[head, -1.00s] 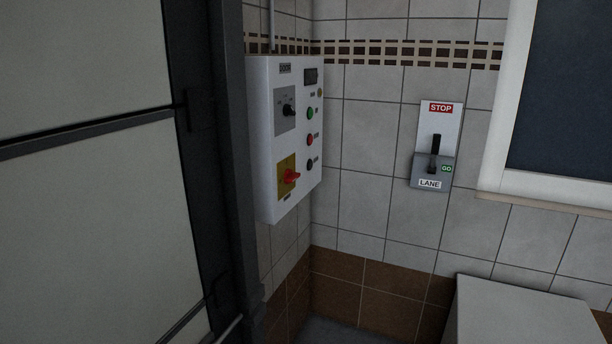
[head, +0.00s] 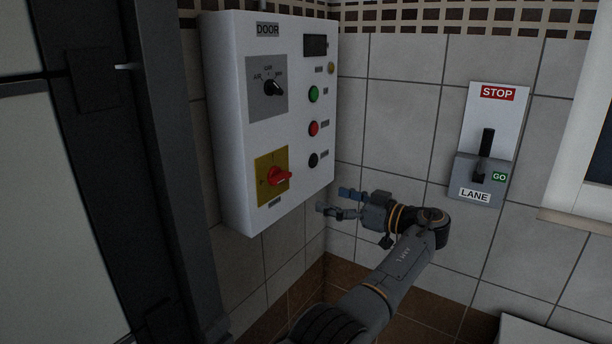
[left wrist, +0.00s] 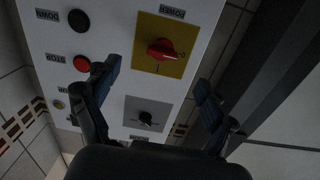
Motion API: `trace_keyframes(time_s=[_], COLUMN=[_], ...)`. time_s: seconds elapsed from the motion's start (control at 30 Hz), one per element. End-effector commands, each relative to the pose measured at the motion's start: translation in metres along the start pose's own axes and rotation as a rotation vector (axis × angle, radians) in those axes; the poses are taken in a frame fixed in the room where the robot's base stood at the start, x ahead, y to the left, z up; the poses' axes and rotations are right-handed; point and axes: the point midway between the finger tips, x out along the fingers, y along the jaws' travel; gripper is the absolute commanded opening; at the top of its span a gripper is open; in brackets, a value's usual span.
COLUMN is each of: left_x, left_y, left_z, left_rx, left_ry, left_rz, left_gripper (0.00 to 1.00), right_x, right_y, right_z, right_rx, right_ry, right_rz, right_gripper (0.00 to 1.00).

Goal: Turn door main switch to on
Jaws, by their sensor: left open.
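The white door control box (head: 225,130), labelled DOOR, hangs on the wall. Its red rotary switch (head: 279,176) sits on a yellow plate (head: 264,196) at the lower left of its face; the handle points right and slightly down. My left gripper (head: 335,202) is open and empty, to the right of and lower than the red switch, apart from it. In the left wrist view the box appears upside down, with the red switch (left wrist: 161,49) beyond and between the spread fingers (left wrist: 156,88). My right gripper is not in view.
Above the red switch is a black selector knob (head: 273,88). Green (head: 313,94), red (head: 313,128) and black (head: 313,160) buttons line the box's right side. A LANE lever panel (head: 485,145) hangs on the right wall. A dark door frame (head: 150,170) stands at left.

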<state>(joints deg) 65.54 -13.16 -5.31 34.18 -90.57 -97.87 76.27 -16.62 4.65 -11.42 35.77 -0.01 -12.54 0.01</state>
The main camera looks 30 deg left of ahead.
Motion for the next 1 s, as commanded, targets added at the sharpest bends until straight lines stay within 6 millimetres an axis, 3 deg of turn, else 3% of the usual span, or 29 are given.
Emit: trace_keyframes(time_s=[0.1,0.23,0.5,0.73,1.0], left_x=[-0.002,0.010,0.065,0.109,0.133], left_y=[-0.006,-0.008,-0.010,-0.011,-0.011], left_z=[-0.020,-0.024,-0.028,-0.027,-0.025], left_rx=[-0.060,-0.064,-0.060,-0.058,-0.059], left_ry=[0.022,0.025,0.025,0.024,0.023], left_rz=[-0.033,-0.038,-0.038,-0.036,-0.033], left_gripper=[0.84,0.84,0.84,0.84,0.84], right_x=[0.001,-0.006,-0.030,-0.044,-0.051], right_y=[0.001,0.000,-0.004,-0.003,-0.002], right_z=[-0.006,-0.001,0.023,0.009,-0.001], right_rx=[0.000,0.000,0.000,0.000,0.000], right_ry=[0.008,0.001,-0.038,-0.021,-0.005], right_rz=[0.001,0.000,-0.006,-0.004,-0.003], right_gripper=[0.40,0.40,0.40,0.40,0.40])
